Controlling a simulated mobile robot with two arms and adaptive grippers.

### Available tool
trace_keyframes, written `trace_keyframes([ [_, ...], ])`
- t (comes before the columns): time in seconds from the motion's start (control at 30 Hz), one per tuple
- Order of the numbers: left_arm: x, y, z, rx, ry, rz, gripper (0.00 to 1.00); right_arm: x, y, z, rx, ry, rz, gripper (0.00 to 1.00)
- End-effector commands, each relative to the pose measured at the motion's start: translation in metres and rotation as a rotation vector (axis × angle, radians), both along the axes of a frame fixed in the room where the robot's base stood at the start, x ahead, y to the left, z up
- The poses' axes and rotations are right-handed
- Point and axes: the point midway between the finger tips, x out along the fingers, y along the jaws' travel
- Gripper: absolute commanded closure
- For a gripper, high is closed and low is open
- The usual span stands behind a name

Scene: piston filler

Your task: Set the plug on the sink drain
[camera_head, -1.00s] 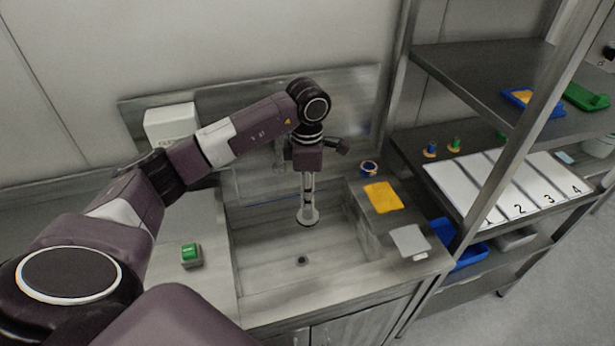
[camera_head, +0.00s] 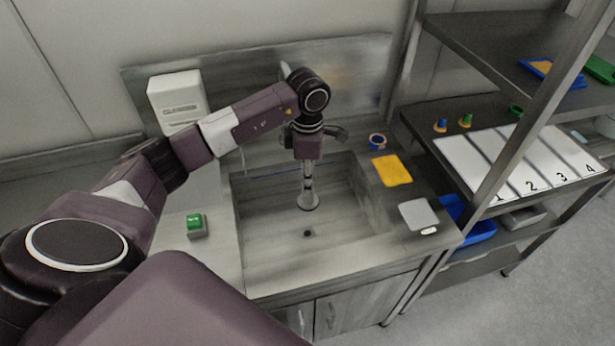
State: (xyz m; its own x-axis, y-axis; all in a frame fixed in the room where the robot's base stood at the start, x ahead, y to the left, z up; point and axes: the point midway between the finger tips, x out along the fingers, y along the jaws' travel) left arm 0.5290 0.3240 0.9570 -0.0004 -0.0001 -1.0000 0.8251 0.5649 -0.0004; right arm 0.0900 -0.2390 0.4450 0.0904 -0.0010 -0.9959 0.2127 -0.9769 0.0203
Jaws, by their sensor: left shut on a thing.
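My left gripper (camera_head: 308,190) points straight down over the sink basin (camera_head: 267,222). It is shut on the plug (camera_head: 308,203), a pale round disc, and holds it above the basin floor. The sink drain (camera_head: 308,233) is a small dark hole in the basin floor, nearer the front than the plug in the picture. The plug appears apart from the drain. The exact height of the plug is hard to tell. My right gripper is not in view.
A yellow cloth (camera_head: 391,170) and a grey pad (camera_head: 418,214) lie right of the basin. A green button box (camera_head: 196,225) stands on the left counter. A faucet (camera_head: 335,133) is behind the gripper. A metal shelf (camera_head: 420,125) stands at the right.

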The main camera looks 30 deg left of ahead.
Motion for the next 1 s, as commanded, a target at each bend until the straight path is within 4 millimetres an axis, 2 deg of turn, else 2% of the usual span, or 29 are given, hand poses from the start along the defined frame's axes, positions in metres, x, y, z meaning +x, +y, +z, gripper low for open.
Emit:
trace_keyframes([
  [0.5, 0.001, 0.001, -0.037, 0.000, -0.002, 0.002, 1.00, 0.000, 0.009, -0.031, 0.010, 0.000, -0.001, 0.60],
  [1.0, 0.000, 0.001, -0.071, 0.001, -0.002, 0.002, 1.00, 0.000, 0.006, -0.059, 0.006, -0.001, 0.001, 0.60],
])
